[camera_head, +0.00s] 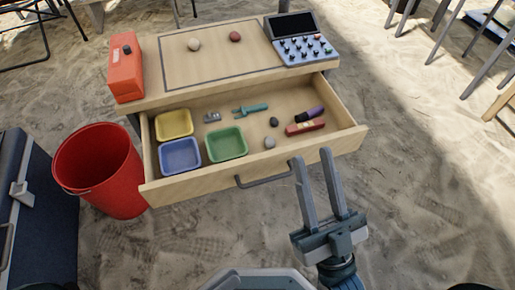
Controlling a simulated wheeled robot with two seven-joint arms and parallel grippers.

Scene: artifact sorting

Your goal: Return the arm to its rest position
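My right gripper (312,156) is in the lower middle, its arm coming in from the bottom right of centre. Its two long grey fingers are apart with nothing visible between them. The fingertips overlap the front of the open drawer (210,183) in the picture, close to the right end of its handle (264,180); I cannot tell whether they touch. My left gripper is not in view.
The drawer holds yellow (174,125), blue (180,156) and green (227,145) trays and several small items. Above are a red box (125,68), two stones and a control panel (302,48). A red bucket (100,170) and dark case (38,215) stand left.

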